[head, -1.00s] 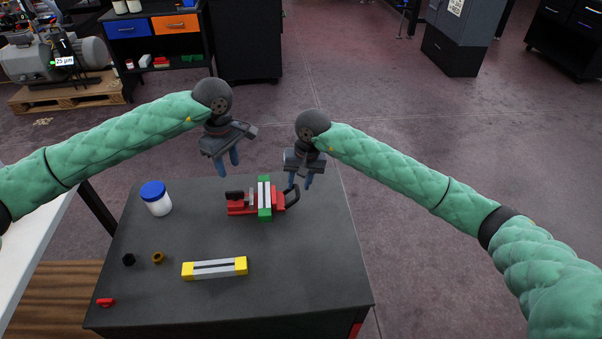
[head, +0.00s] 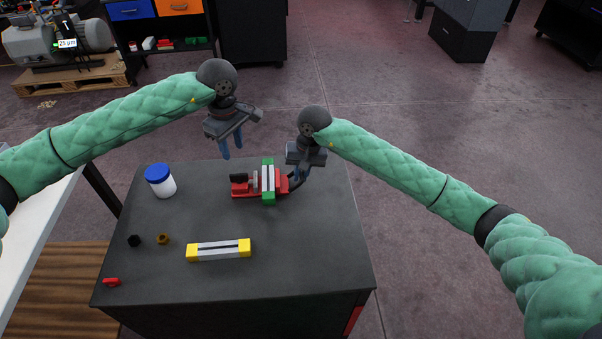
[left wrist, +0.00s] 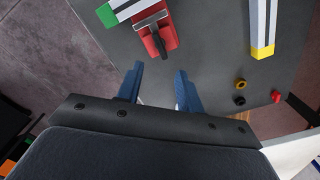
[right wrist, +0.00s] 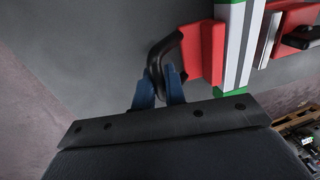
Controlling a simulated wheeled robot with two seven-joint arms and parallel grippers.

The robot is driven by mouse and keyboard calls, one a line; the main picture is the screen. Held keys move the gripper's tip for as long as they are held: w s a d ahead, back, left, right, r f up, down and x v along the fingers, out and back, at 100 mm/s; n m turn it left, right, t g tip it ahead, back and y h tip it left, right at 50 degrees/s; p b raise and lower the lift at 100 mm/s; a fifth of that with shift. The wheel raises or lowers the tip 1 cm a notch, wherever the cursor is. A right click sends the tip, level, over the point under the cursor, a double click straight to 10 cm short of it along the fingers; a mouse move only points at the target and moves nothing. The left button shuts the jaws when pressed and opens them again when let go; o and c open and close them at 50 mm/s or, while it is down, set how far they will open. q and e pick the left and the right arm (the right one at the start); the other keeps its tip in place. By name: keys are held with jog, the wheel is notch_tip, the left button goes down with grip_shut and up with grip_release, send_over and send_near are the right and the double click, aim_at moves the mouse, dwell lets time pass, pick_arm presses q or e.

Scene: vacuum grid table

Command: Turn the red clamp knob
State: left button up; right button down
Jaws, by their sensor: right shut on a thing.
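A red clamp (head: 240,192) lies on the dark table, with a green-ended grey bar (head: 267,181) across it. A dark T-shaped handle (left wrist: 151,22) sits at the clamp's left end in the head view. A black looped handle (right wrist: 162,58) sticks out of its other end. My right gripper (right wrist: 159,84) is shut on this looped handle, a finger on either side; the fingertips are partly hidden by the handle. My left gripper (left wrist: 160,70) is open and empty. It hangs behind and above the clamp's left end in the head view, apart from it.
A yellow-ended grey bar (head: 219,250) lies in front of the clamp. A white jar with a blue lid (head: 159,180) stands at left. A black nut (head: 134,240), a brass nut (head: 162,239) and a small red part (head: 111,282) lie front left. The table's right side is clear.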

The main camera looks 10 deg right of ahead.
aim_at(238, 174)
pick_arm(q)
jog(key=o, duration=0.4)
jog(key=shift+c, duration=0.2)
jog(key=o, duration=0.3)
jog(key=shift+d+r, duration=0.15)
jog(key=shift+r, duration=0.15)
notch_tip(238, 174, down, 11)
jog(key=n, duration=2.5)
jog(key=c, duration=1)
